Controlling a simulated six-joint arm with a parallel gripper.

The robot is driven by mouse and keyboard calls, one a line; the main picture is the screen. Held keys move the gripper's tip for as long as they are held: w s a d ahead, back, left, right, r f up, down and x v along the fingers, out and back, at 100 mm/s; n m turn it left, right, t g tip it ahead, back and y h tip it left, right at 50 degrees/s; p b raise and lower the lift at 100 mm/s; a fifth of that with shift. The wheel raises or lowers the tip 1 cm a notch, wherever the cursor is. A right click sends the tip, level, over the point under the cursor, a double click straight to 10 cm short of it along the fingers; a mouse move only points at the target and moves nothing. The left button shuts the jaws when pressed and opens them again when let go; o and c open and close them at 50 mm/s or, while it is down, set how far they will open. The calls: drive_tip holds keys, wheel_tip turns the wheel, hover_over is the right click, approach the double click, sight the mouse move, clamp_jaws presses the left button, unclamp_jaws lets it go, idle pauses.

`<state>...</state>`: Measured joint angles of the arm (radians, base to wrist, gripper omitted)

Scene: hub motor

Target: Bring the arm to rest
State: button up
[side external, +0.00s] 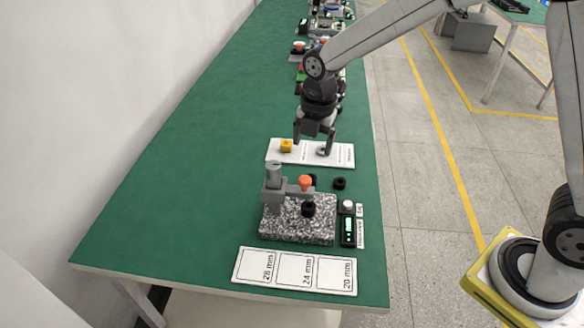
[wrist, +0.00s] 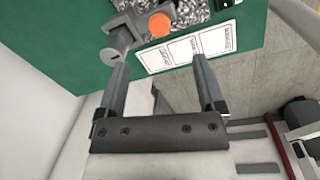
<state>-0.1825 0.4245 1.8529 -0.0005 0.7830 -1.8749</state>
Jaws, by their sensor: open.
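My gripper (side external: 313,146) is open, pointing down over a white labelled board (side external: 274,161) on the green bench. In the wrist view its two fingers (wrist: 158,62) stand wide apart with nothing between them. A yellow block (side external: 286,146) sits on the board's left part. A small grey ring-like part (side external: 323,151) is on the board's right part, close to the right finger in the picture; I cannot tell whether they touch.
In front stands a speckled stone gauge stand (side external: 285,230) with an orange knob (side external: 305,183) and a black part (side external: 308,209). A green-lit display (side external: 348,226) is beside it. A black ring (side external: 339,183) lies behind. White size cards (side external: 294,271) lie at the front. The bench's left is clear.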

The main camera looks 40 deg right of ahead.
drive_tip(key=s+d+f+m, duration=0.1)
drive_tip(key=s+d+m, duration=0.3)
drive_tip(key=s+m, duration=0.4)
drive_tip(key=s+d+f+m+t, duration=0.1)
drive_tip(key=s+d+m, duration=0.3)
drive_tip(key=s+m, duration=0.4)
drive_tip(key=m, duration=0.7)
drive_tip(key=shift+f+m+t, duration=0.3)
drive_tip(key=shift+d, duration=0.1)
